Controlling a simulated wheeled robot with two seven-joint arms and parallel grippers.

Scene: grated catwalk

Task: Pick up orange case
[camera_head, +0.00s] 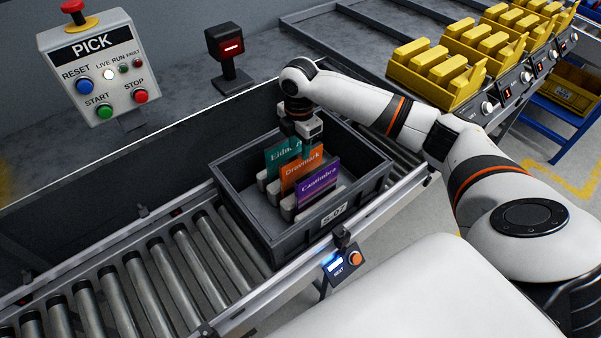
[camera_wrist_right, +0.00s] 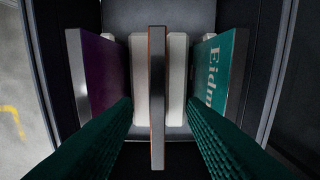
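The orange case (camera_head: 301,173) stands upright in a grey tote, between a teal case (camera_head: 279,156) and a purple case (camera_head: 318,184). My right gripper (camera_head: 306,147) is over the tote, at the top of the orange case. In the right wrist view, its two green fingers (camera_wrist_right: 159,104) are apart, one on each side of the orange case (camera_wrist_right: 157,75), with a gap to each finger. The case shows there edge-on as a thin slab. The purple case (camera_wrist_right: 100,75) is on the left and the teal case (camera_wrist_right: 219,70) on the right. My left gripper is not in view.
The grey tote (camera_head: 254,218) sits on a roller conveyor (camera_head: 165,275) with side rails. Pale holders (camera_wrist_right: 177,80) stand between the cases. A PICK button box (camera_head: 97,70), a small red-lit device (camera_head: 229,48) and yellow bins (camera_head: 435,78) are around it.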

